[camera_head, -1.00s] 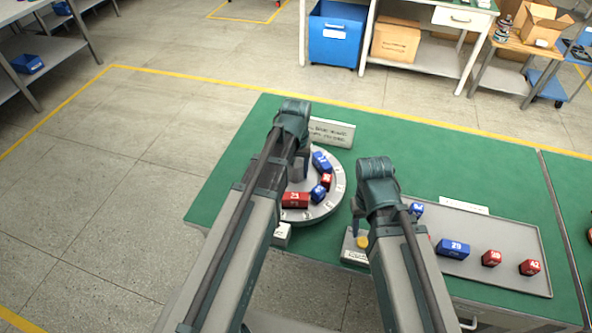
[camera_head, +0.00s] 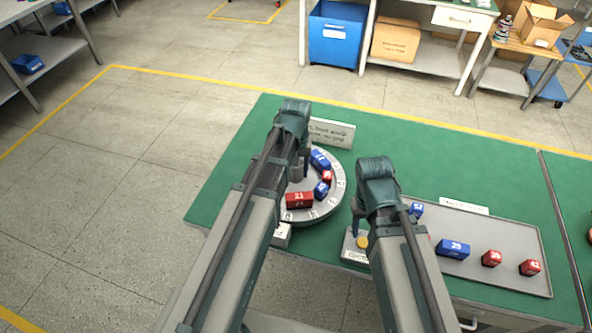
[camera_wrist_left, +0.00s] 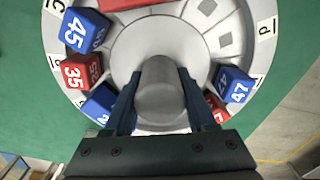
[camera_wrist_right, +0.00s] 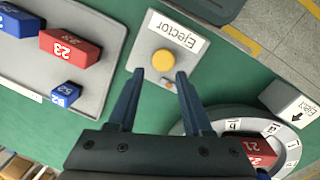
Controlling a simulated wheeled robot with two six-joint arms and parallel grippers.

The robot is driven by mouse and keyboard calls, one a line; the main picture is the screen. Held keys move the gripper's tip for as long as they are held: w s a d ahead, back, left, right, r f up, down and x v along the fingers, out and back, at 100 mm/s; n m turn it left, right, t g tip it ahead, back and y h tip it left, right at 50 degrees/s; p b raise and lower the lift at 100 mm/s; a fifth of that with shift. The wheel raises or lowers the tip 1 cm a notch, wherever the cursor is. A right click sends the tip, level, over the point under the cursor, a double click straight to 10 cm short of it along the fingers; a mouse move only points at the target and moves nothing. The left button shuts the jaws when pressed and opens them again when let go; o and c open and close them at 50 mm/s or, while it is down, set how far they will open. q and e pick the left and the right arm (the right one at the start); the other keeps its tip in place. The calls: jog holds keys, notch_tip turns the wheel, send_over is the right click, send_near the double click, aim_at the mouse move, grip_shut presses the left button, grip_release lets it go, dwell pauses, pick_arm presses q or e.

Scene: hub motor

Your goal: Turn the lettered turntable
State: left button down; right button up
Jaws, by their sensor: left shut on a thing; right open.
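The round grey turntable (camera_head: 326,211) stands on the green bench with lettered tags on its rim and red and blue numbered blocks on it. My left gripper (camera_wrist_left: 160,95) is shut on the grey central knob (camera_wrist_left: 158,88); the arm hides much of the turntable in the head view. In the left wrist view, blue block 45 (camera_wrist_left: 82,30), red block 35 (camera_wrist_left: 75,72) and blue block 47 (camera_wrist_left: 234,88) sit around the knob. Red block 21 (camera_head: 299,200) shows in the head view. My right gripper (camera_wrist_right: 157,92) is open and empty, near the Ejector panel with its yellow button (camera_wrist_right: 163,60).
A grey tray (camera_head: 512,234) with red and blue numbered blocks lies on the right of the bench. A sign (camera_head: 331,132) stands behind the turntable. A small box with an arrow (camera_wrist_right: 290,102) stands at the turntable's edge. The green bench top behind the tray is clear.

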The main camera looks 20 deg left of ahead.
pick_arm(q)
jog(key=shift+n, duration=5.2)
jog(key=shift+c, duration=1)
grip_release()
notch_tip(320, 180, up, 14)
jog(key=p, duration=1.4)
pick_arm(e)
notch_tip(320, 180, up, 14)
